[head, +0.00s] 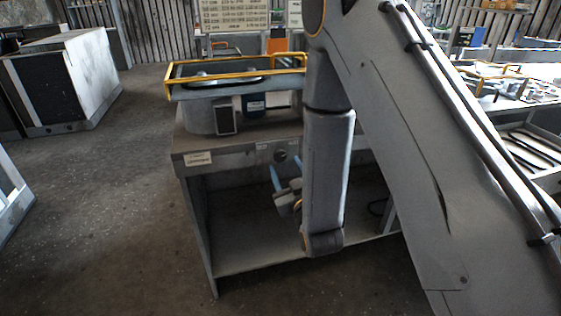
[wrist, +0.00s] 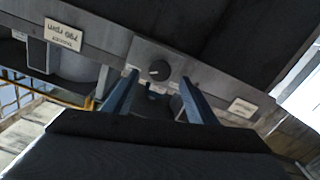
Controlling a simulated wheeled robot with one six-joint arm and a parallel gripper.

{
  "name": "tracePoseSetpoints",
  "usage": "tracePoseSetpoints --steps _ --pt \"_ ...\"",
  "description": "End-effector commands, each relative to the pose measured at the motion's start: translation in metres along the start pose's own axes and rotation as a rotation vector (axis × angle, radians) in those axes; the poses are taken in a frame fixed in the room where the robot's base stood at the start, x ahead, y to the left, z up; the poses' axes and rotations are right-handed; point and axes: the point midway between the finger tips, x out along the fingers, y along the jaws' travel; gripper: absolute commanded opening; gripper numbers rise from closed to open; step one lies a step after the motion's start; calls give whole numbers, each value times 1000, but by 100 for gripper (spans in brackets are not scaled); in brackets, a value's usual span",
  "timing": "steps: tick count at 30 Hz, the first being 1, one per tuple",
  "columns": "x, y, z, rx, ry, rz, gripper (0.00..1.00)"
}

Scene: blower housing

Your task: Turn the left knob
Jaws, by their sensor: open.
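A dark round knob (wrist: 159,70) sits on a light plate on the bench's front panel. In the head view the knob (head: 280,156) shows small on that panel, just left of my arm. My gripper (wrist: 158,78) is open, its two blue fingers on either side of the knob in the wrist picture. In the head view my gripper (head: 285,177) is in front of the panel, a little below the knob. Contact with the knob cannot be made out. No second knob shows clearly; my arm hides the panel's right part in the head view.
A grey blower housing with a yellow rail (head: 235,62) stands on the bench (head: 190,142). The open bay below the panel is mostly empty. A label reading 790 rpm (wrist: 63,35) shows upside down in the wrist view. Floor (head: 110,190) is clear at left.

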Motion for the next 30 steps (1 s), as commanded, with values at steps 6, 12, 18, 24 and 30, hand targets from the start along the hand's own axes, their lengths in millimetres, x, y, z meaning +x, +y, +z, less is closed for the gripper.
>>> tracePoseSetpoints --steps 6,12,18,24,30 --pt "30 0 -1 0 0 0 52" --pt "42 0 0 0 -1 0 52" --pt "42 0 0 0 -2 0 52" --pt "42 0 0 1 -2 0 25" --pt "43 -2 0 3 -1 -1 11"
